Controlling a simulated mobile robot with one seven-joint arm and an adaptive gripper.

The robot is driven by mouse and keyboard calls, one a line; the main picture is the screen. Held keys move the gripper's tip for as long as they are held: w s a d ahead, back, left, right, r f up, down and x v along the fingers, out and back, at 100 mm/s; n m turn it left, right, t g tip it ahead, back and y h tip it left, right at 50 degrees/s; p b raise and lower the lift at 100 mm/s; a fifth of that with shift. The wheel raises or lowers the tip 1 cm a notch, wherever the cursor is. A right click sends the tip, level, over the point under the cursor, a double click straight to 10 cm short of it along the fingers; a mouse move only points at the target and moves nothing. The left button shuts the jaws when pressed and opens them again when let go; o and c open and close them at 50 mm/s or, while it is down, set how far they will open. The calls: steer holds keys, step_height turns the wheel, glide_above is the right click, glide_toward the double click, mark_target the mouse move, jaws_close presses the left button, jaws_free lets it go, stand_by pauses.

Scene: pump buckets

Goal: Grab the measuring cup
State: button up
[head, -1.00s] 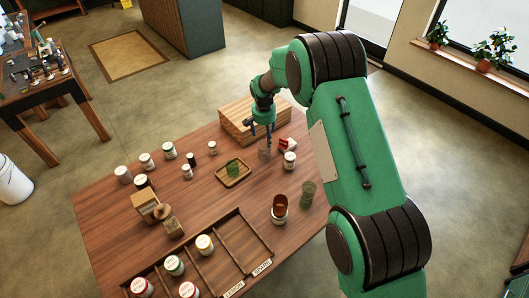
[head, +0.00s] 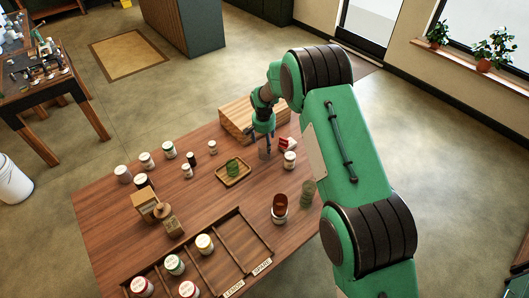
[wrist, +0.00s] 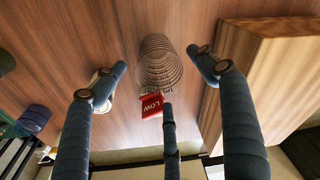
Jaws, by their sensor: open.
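The measuring cup appears to be the clear, ringed cup (wrist: 160,62) in the wrist view. It stands on the wooden table, and in the head view (head: 264,153) it is small and faint. My gripper (head: 262,138) is above the table just over this cup, its fingers pointing down. In the wrist view my gripper (wrist: 166,85) has its fingers spread wide, with the cup ahead between the fingertips. Nothing is held. I cannot tell how far the fingertips are from the cup.
A red "LOW" piece (wrist: 152,105) is close to the cup. A wooden box (head: 240,118) stands beside my gripper. A white jar (head: 289,160), a tray with a green item (head: 233,183) and a greenish clear cup (head: 307,193) are nearby. The left table area holds several jars.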

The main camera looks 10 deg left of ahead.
mark_target(265, 144)
steer(key=shift+w+f, duration=0.2)
steer(key=shift+f, duration=1.25)
steer(key=shift+f, duration=0.1)
steer(key=shift+w+f, duration=0.15)
steer(key=shift+f, duration=1.1)
steer(key=shift+w+f, duration=0.15)
steer(key=shift+f, duration=1.05)
steer(key=c, duration=1)
